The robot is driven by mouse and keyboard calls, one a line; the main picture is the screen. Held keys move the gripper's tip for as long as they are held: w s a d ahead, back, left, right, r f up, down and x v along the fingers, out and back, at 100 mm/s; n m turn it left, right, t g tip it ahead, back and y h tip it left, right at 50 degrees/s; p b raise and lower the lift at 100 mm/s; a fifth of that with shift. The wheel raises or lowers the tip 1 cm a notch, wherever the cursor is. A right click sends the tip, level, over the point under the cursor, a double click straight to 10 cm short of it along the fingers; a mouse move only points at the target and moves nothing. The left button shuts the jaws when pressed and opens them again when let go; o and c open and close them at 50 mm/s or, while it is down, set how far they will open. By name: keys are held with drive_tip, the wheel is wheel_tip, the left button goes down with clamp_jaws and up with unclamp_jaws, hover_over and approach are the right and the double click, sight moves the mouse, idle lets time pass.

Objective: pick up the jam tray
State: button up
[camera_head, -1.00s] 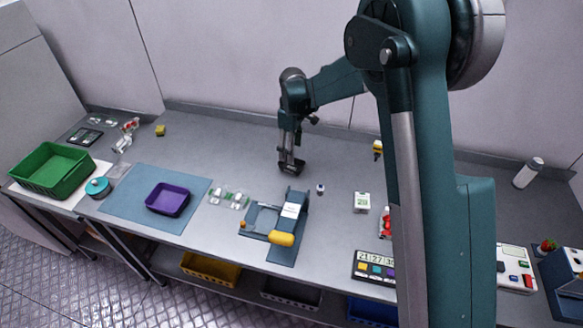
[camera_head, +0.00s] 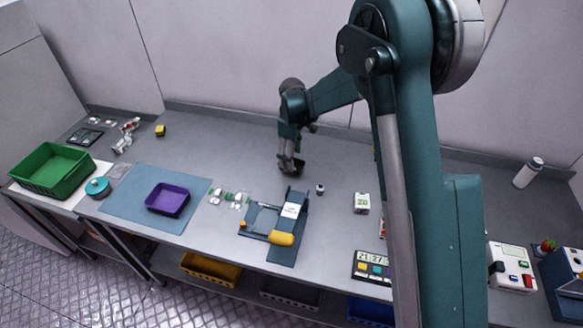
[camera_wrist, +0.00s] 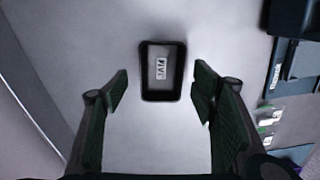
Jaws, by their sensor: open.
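The jam tray is a small black rectangular tray (camera_wrist: 162,90) with a white label reading JAM, seen in the wrist view just beyond and between my fingertips. My gripper (camera_wrist: 158,92) is open, with one green-padded finger on each side of the tray and a gap on both sides. In the head view the tray (camera_head: 298,167) sits on the grey bench towards the back, partly hidden by my gripper (camera_head: 289,168) above it. I cannot tell how far above the tray the fingertips are.
A teal press-like device (camera_head: 289,228) with a yellow handle stands in front of the tray. A small dark-topped bottle (camera_head: 320,189) is close on the right. A purple tray (camera_head: 168,199) lies on a blue mat (camera_head: 130,190) to the left. Bench left of my gripper is clear.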

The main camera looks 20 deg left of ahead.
drive_tip(key=shift+s+a+f, duration=0.1)
drive_tip(key=shift+f, duration=2)
drive_tip(key=c, duration=1)
